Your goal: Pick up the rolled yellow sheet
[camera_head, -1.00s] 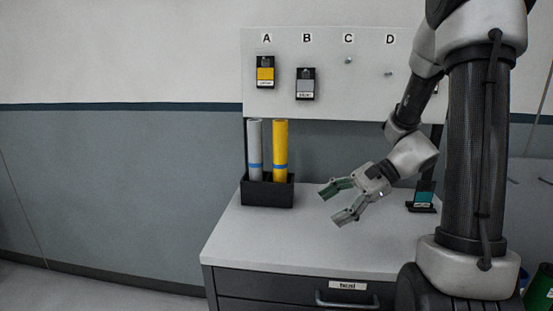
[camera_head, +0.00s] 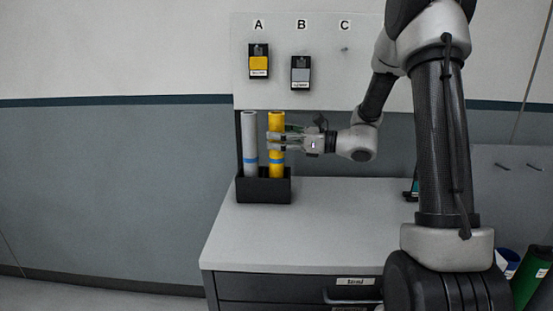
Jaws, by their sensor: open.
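The rolled yellow sheet (camera_head: 277,121) stands upright in a black holder (camera_head: 263,192) on the cabinet top, with a blue band near its lower part. A rolled grey sheet (camera_head: 249,132) stands just to its left in the same holder. My gripper (camera_head: 272,140) is level and points left, its fingers at the middle of the yellow roll. The jaws are open, and one finger passes in front of the roll. The far finger is partly hidden, so I cannot tell whether either finger touches the roll.
A white board behind holds a yellow sample tag (camera_head: 259,62) under A and a grey tag (camera_head: 300,73) under B. A teal item (camera_head: 414,186) is partly hidden behind my arm. The grey cabinet top (camera_head: 310,230) is clear in front.

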